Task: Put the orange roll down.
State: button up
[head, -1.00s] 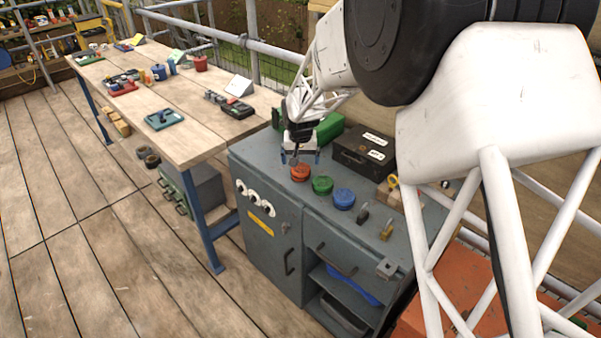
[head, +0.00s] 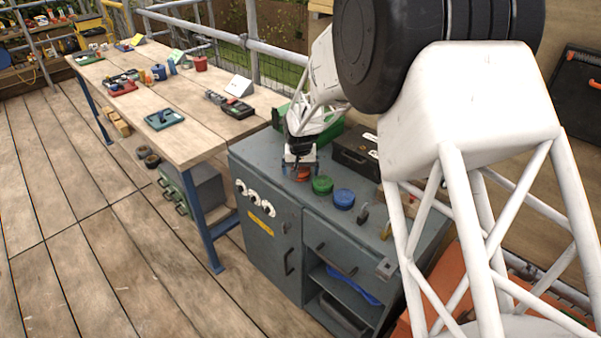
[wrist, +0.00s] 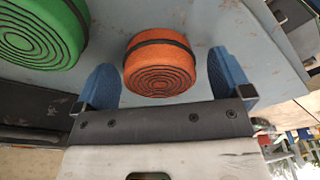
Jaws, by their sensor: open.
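The orange roll (wrist: 160,65) stands on the grey cabinet top, between the two blue fingers of my gripper (wrist: 161,78) in the wrist view. Gaps show on both sides of it, so the fingers do not touch it. In the head view the orange roll (head: 299,174) is partly hidden under my gripper (head: 302,170). My gripper is open and low over the cabinet.
A green roll (head: 322,185) and a blue roll (head: 343,199) stand in a row to the right on the grey cabinet (head: 270,225). A black box (head: 352,152) and a green case (head: 328,135) lie behind. A wooden workbench (head: 190,100) with tools stands at the left.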

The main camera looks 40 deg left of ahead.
aim_at(300, 168)
jog(key=shift+c, duration=0.3)
jog(key=c, duration=1.1)
jog(key=shift+r, duration=0.85)
notch_tip(300, 168, up, 2)
jog(key=s+d, duration=0.3)
jog(key=d, duration=0.1)
jog(key=s+d+r, duration=0.1)
jog(key=s+d, duration=0.2)
jog(key=d, duration=0.1)
jog(key=s+d, duration=0.3)
jog(key=d, duration=0.2)
jog(key=shift+s+r, duration=0.15)
